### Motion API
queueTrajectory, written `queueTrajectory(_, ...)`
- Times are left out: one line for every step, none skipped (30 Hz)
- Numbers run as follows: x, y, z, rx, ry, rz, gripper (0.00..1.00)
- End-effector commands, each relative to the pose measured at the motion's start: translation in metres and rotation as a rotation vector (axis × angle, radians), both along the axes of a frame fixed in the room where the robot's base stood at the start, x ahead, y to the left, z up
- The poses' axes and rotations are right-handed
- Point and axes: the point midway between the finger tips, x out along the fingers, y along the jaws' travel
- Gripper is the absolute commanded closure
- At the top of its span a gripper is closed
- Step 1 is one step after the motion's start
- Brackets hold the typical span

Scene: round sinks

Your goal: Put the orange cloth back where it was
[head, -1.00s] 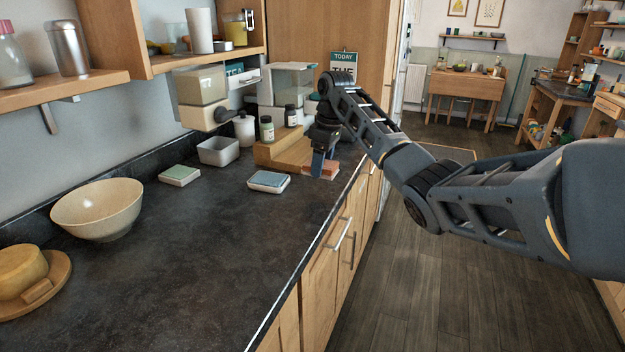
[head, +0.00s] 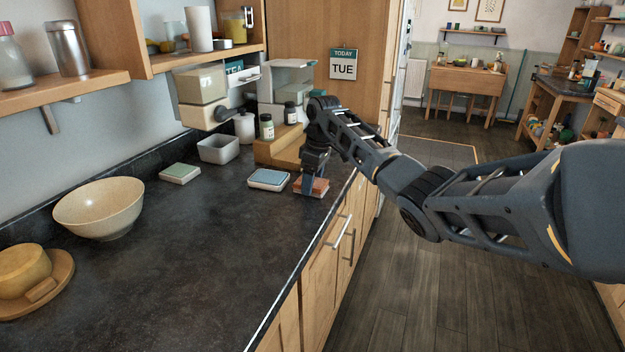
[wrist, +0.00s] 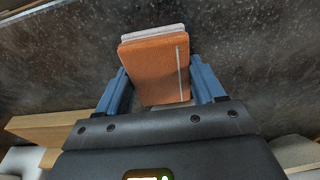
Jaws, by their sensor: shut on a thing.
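The orange cloth (wrist: 158,68) is a folded stack with a pale layer at its far edge and a light stripe. In the wrist view it lies between both blue fingers of my gripper (wrist: 160,92), which is shut on it. In the head view the orange cloth (head: 314,186) is at the counter's right edge, and my gripper (head: 312,185) reaches down onto it from above. I cannot tell whether the cloth touches the counter. The finger on the near side hides part of it.
A blue-topped folded cloth (head: 268,179) lies just left of the gripper, and a green-topped one (head: 180,174) farther left. A wooden stepped stand (head: 280,148) with small bottles is behind. A grey tub (head: 218,149) and a cream bowl (head: 100,207) stand left. The front counter is clear.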

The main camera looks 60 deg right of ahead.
Motion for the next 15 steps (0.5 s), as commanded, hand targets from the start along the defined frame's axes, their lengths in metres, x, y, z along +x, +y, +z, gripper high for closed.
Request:
queueTrajectory(0.0001, 0.0002, -0.0009, 0.0, 0.0, 0.0, 0.3)
queueTrajectory(0.0002, 0.0002, -0.0007, 0.0, 0.0, 0.0, 0.27)
queueTrajectory(0.0001, 0.0002, -0.0007, 0.0, 0.0, 0.0, 0.23)
queueTrajectory(0.0001, 0.0002, -0.0008, 0.0, 0.0, 0.0, 0.2)
queueTrajectory(0.0001, 0.0002, -0.0008, 0.0, 0.0, 0.0, 0.18)
queueTrajectory(0.0001, 0.0002, -0.0008, 0.0, 0.0, 0.0, 0.14)
queueTrajectory(0.0001, 0.0002, -0.0008, 0.0, 0.0, 0.0, 0.11)
queueTrajectory(0.0001, 0.0002, -0.0007, 0.0, 0.0, 0.0, 0.08)
queueTrajectory(0.0001, 0.0002, -0.0007, 0.0, 0.0, 0.0, 0.06)
queueTrajectory(0.0, 0.0002, -0.0007, 0.0, 0.0, 0.0, 0.06)
queueTrajectory(0.0001, 0.0002, -0.0007, 0.0, 0.0, 0.0, 0.06)
queueTrajectory(0.0, 0.0002, -0.0007, 0.0, 0.0, 0.0, 0.06)
queueTrajectory(0.0, 0.0002, -0.0007, 0.0, 0.0, 0.0, 0.06)
queueTrajectory(0.0001, 0.0002, -0.0007, 0.001, 0.0, 0.0, 0.06)
queueTrajectory(0.0, 0.0002, -0.0003, 0.0, 0.0, 0.0, 0.06)
